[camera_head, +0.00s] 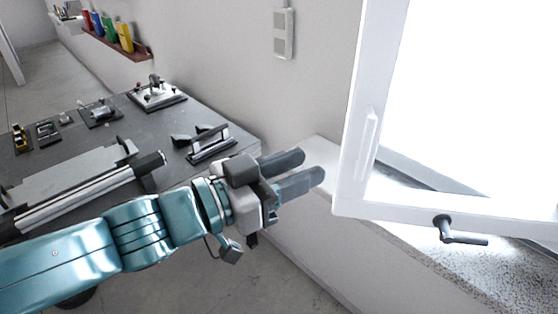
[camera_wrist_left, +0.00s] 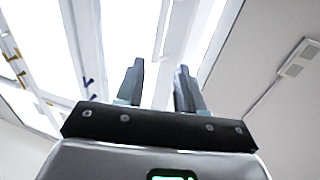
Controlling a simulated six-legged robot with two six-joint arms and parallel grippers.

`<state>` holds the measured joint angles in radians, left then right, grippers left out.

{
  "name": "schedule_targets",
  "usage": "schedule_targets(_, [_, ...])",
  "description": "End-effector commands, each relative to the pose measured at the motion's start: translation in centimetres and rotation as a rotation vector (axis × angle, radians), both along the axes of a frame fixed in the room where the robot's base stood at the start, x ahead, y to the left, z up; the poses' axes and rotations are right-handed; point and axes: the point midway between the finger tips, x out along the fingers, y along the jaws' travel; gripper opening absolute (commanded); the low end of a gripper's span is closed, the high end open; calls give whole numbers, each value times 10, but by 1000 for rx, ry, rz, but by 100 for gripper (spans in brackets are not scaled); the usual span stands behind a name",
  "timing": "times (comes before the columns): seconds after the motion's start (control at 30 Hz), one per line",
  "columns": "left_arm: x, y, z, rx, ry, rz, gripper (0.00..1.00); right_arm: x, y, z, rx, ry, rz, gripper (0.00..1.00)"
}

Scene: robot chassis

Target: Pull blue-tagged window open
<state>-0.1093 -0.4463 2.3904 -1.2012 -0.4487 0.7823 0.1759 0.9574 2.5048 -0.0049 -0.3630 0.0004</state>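A white-framed window sash (camera_head: 350,150) stands swung away from its opening at the right of the head view, above a speckled sill (camera_head: 500,265). A dark handle (camera_head: 446,230) sits on its lower rail. I see no blue tag on this sash in the head view. In the left wrist view a small blue mark (camera_wrist_left: 89,82) shows on a white window bar. My left gripper (camera_head: 311,166) is left of the sash's near edge, with its fingers apart and nothing seen between them; it also shows in the left wrist view (camera_wrist_left: 158,78). My right gripper is out of view.
A dark workbench (camera_head: 75,148) with several metal fixtures lies at the left, beneath my left arm. A wall shelf (camera_head: 115,42) holds coloured containers. A switch box (camera_head: 284,34) is on the wall. Yellow-orange marks (camera_wrist_left: 18,56) show at the left of the wrist view.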

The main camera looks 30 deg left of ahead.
Motion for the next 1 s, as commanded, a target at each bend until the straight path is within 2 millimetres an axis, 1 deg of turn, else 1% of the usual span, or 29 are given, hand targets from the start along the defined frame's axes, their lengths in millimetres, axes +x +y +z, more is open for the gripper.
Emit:
schedule_targets(0.03, [-7, 6, 3, 0, -1, 6, 38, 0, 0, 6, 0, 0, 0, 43])
schedule_targets(0.1, [-14, 11, 2, 0, -2, 6, 38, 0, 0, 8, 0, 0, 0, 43])
schedule_targets(0.23, [-22, 14, 0, 1, 1, 2, 38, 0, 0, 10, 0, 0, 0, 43])
schedule_targets(0.77, [-23, 16, -1, 0, 2, 3, 38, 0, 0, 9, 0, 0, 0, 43])
schedule_targets(0.83, [-16, 15, -11, 0, 33, 1, 38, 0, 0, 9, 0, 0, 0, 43])
schedule_targets(0.87, [-11, 14, -19, 0, 58, -3, 38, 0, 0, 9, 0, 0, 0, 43])
schedule_targets(0.97, [11, 5, -66, -2, 195, -31, 38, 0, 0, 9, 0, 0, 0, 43])
schedule_targets(1.0, [21, 0, -92, -13, 272, -42, 38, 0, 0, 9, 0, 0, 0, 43])
